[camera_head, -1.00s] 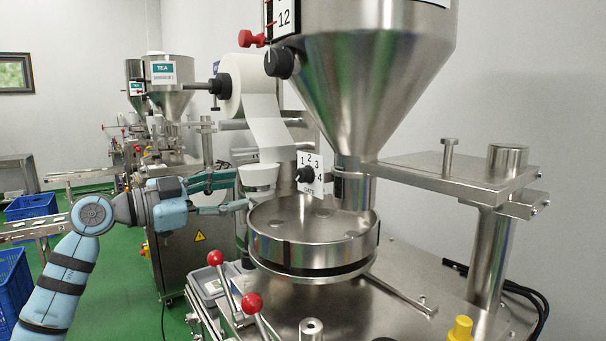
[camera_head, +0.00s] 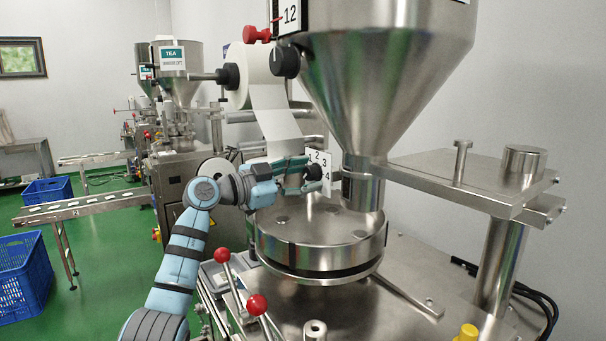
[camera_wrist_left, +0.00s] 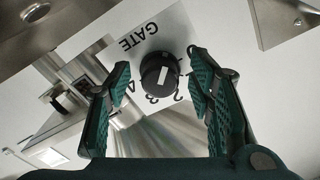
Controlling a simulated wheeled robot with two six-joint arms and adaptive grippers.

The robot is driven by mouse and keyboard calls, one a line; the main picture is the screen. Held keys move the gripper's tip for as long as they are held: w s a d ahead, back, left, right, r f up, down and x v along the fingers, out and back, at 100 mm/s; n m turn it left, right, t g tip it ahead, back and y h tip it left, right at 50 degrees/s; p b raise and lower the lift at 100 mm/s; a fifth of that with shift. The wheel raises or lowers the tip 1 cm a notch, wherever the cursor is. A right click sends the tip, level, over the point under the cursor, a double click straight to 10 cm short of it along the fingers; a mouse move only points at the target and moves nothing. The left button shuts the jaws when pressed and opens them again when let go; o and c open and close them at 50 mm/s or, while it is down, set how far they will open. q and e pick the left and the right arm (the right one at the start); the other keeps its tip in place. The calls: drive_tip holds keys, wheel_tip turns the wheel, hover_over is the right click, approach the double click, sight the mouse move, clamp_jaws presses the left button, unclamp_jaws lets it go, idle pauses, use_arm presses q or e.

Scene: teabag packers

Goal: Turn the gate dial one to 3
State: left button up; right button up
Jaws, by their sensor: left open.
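The gate dial is a black round knob (camera_wrist_left: 157,73) with a white bar on its face, mounted on a white plate (camera_wrist_left: 134,32) lettered GATE with numbers around the knob. I cannot tell for certain which number the bar points at. My left gripper (camera_head: 303,178) is open at the plate in the head view, partly covering the plate's left side. In the left wrist view its two green-padded fingers (camera_wrist_left: 160,78) stand on either side of the knob, with a gap on each side. My right gripper is not in view.
The steel hopper (camera_head: 375,95) and its spout rise right beside the dial plate. A round steel drum (camera_head: 320,245) lies below. Another black knob (camera_head: 285,62) and a paper roll (camera_head: 250,75) are above. Red-ball levers (camera_head: 223,255) stand in front.

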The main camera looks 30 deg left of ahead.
use_arm(q)
drive_tip(key=shift+s, duration=0.15)
clamp_jaws()
drive_tip(key=shift+r+m+p, duration=0.1)
drive_tip(key=shift+m+p, duration=0.3)
drive_tip(key=shift+p, duration=0.3)
drive_tip(key=m+p, duration=0.6)
drive_tip(key=p, duration=0.1)
drive_tip(key=shift+a+r, duration=0.1)
drive_tip(key=shift+r, duration=0.1)
drive_tip(key=shift+m+p, duration=0.75)
drive_tip(key=shift+m, duration=0.35)
drive_tip(key=m+p, duration=0.1)
drive_tip(key=m, duration=0.1)
drive_tip(key=shift+w+m, duration=0.2)
drive_tip(key=shift+m, duration=0.2)
drive_tip(key=m, duration=0.2)
drive_tip(key=shift+f+m, duration=0.1)
drive_tip(key=shift+m, duration=1.9)
